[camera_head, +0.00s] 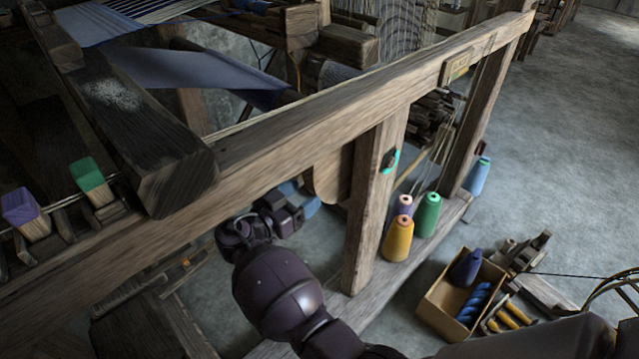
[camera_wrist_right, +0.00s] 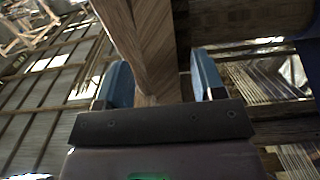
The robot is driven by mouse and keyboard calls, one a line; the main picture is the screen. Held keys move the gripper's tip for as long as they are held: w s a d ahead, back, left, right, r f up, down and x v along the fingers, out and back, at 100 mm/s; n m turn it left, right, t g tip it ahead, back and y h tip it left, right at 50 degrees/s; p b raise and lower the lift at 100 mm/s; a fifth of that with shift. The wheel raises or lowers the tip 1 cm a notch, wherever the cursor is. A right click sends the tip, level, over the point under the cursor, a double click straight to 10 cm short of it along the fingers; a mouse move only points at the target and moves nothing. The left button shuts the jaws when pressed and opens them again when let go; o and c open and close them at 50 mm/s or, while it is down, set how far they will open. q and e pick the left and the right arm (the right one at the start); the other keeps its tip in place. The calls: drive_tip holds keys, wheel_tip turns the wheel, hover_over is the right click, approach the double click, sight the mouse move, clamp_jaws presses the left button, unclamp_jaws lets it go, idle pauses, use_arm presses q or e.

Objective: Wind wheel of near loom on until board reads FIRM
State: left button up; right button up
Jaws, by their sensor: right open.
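My right arm rises from the bottom of the head view, and its gripper (camera_head: 303,198) with blue fingers is under the long beam of the near loom. A rounded wooden piece (camera_head: 328,178) hangs below the beam beside the fingers. I cannot tell if it is part of the wheel. In the right wrist view the gripper (camera_wrist_right: 162,82) is open, with a wooden bar (camera_wrist_right: 150,45) between its two blue fingers; contact is unclear. A small yellowish board (camera_head: 459,67) is on the beam at upper right; its lettering is too small to read. My left gripper is out of view.
The loom beam (camera_head: 270,140) and upright post (camera_head: 366,215) stand close around my right arm. Yarn cones (camera_head: 398,240) stand on the low rail. A cardboard box (camera_head: 440,305) with yarn sits on the floor at lower right. Open floor (camera_head: 570,150) lies at right.

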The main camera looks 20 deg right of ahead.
sight(311, 190)
drive_tip(key=shift+x, duration=2.9)
